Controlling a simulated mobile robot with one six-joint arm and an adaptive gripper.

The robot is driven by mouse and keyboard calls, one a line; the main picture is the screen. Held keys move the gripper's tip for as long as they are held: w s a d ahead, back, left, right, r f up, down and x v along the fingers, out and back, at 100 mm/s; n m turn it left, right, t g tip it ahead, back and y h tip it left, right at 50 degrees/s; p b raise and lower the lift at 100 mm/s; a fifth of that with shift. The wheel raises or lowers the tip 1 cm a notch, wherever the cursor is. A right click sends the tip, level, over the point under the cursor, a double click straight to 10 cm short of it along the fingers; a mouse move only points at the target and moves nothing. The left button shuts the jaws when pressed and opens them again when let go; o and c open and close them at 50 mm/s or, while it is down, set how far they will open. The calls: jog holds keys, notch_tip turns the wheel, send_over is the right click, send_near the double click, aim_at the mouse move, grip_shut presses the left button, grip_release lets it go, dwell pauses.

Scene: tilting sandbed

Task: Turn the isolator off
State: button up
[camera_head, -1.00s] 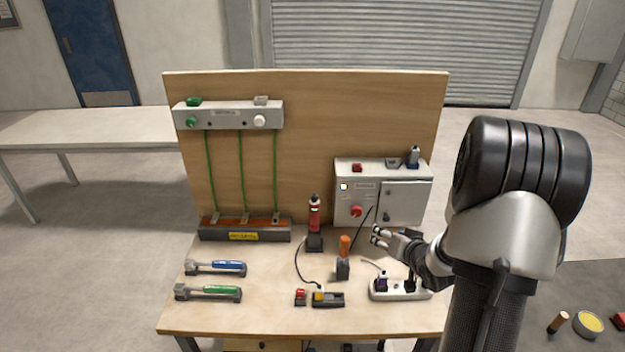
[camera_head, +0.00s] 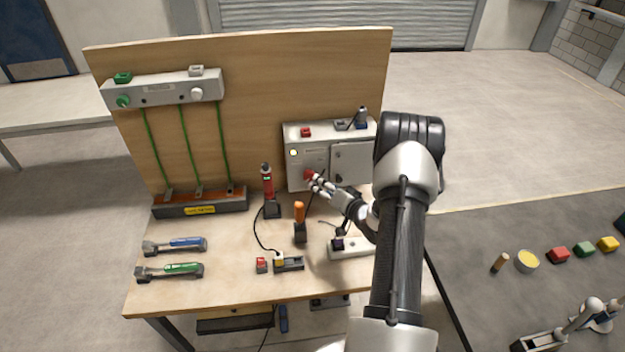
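The grey isolator box (camera_head: 309,158) stands at the back right of the workbench, against the wooden board. Its red rotary knob (camera_head: 308,174) is low on the front, left of a small door (camera_head: 352,162). A round pale-yellow lamp (camera_head: 293,153) shows above the knob. My gripper (camera_head: 316,183) is at the knob, with its fingertips close in front of it and partly over it. The fingers look apart, but I cannot tell whether they touch the knob. The knob's exact angle is too small to read.
A red tool in a stand (camera_head: 267,186) and an orange-handled screwdriver (camera_head: 299,213) stand left of my gripper. A white socket strip (camera_head: 351,248) lies below my arm. Blue (camera_head: 186,244) and green (camera_head: 182,268) wrenches lie at the left.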

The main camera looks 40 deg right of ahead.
aim_at(311, 177)
jog(key=x, duration=0.8)
jog(key=shift+c, duration=0.3)
jog(key=c, duration=1)
